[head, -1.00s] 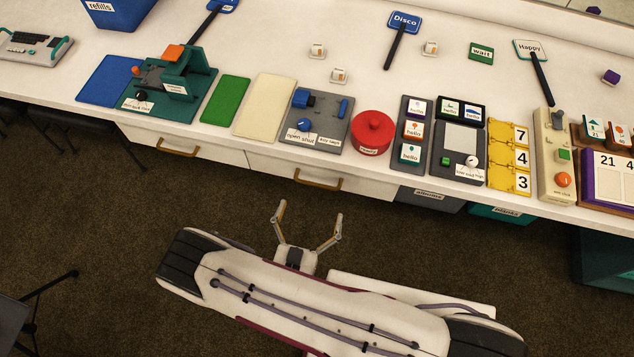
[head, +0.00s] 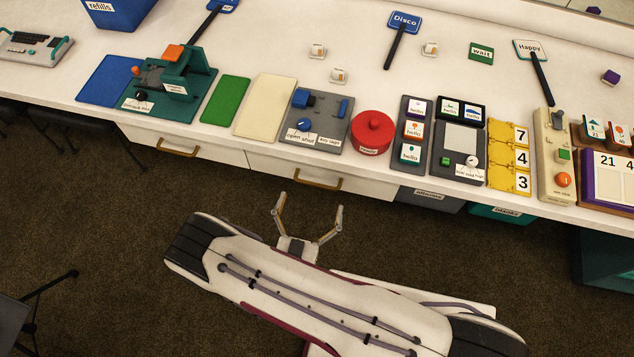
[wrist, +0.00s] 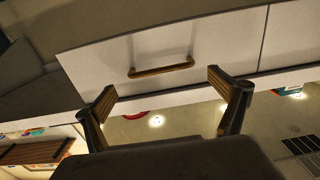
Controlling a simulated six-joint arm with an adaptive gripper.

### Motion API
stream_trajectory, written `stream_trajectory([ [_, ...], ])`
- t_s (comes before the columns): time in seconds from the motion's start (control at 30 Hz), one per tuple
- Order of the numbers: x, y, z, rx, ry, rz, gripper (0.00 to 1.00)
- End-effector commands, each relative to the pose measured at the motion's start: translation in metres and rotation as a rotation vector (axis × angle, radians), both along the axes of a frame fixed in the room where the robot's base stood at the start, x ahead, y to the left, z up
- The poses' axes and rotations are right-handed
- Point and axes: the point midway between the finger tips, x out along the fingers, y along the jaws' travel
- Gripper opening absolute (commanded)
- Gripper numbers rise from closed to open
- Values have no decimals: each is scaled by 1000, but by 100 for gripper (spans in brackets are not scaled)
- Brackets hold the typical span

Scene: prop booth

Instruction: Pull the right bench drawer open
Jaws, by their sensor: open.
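The right bench drawer (head: 362,186) is shut, its white front below the bench top. Its brass-coloured bar handle (head: 317,183) shows in the head view and in the wrist view (wrist: 161,70). My gripper (head: 310,203) is open and empty, just in front of this handle, with its fingers spread to either side. In the wrist view, the handle lies between and slightly beyond the two fingertips (wrist: 160,80). I see no finger touching it.
The left drawer (head: 222,151) is shut, with a similar handle (head: 178,150). Grey (head: 429,199) and teal (head: 500,214) labelled bins sit under the bench to the right. Carpeted floor before the drawers is clear.

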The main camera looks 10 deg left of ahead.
Motion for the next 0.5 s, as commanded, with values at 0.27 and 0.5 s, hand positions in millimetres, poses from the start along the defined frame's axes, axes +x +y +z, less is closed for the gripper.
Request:
stream_trajectory([
  [0.27, 24, -1, 0, 1, 0, -3, 96],
  [0.5, 43, -1, 0, 1, 1, -3, 96],
])
